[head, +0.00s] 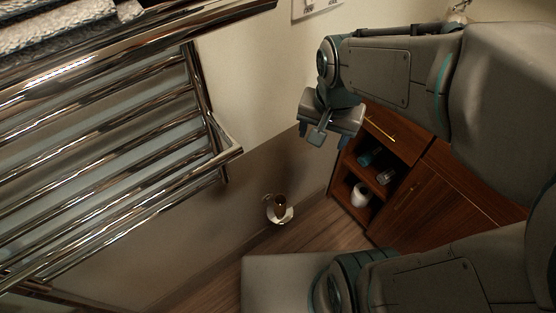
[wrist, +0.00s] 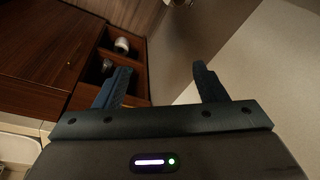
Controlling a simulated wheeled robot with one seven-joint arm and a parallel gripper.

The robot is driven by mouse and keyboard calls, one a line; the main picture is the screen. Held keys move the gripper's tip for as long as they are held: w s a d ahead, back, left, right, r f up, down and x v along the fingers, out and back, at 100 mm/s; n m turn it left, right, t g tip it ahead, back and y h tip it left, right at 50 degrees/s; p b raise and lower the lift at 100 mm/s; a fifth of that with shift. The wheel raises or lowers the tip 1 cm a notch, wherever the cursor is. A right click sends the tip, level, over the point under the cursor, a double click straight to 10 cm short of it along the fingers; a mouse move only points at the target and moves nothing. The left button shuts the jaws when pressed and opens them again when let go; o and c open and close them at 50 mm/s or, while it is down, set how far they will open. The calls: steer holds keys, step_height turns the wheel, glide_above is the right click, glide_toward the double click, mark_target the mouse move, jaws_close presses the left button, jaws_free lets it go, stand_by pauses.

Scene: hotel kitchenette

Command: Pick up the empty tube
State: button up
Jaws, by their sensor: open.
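The tube looks like a small brown cylinder (head: 280,202) on a pale wall holder (head: 286,216), low on the wall in the middle of the head view. I cannot tell whether any paper is left on it. My gripper (head: 322,137) is up and to the right of the tube in the head view, well apart from it. Its two dark fingers are spread with nothing between them, as the wrist view (wrist: 163,70) also shows. I cannot make out the tube in the wrist view.
A chrome towel rack (head: 120,140) juts out on the left. A wooden cabinet (head: 410,200) stands on the right; its open shelves hold a white roll (head: 361,194) and small teal and clear items. The wall between rack and cabinet is open around the tube.

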mark_target(280, 206)
steer(key=w+a+f+m+b, duration=0.2)
steer(key=f+b, duration=0.7)
steer(key=f, duration=0.6)
steer(key=w+a+f+m+g+b, duration=0.1)
steer(key=w+a+f+m+b, duration=0.1)
steer(key=f+b, duration=0.7)
steer(key=w+a+f+m+g+b, duration=0.1)
steer(key=a+f+b, duration=0.3)
steer(key=f, duration=1.8)
steer(key=shift+w+a+f+m+b, duration=0.15)
steer(key=shift+w+m+b, duration=0.25)
steer(key=shift+b, duration=0.95)
steer(key=shift+w+d+f+m+b, duration=0.1)
steer(key=shift+w+m+b, duration=0.25)
steer(key=shift+b, duration=1)
steer(key=shift+s+r, duration=0.1)
steer(key=c, duration=1)
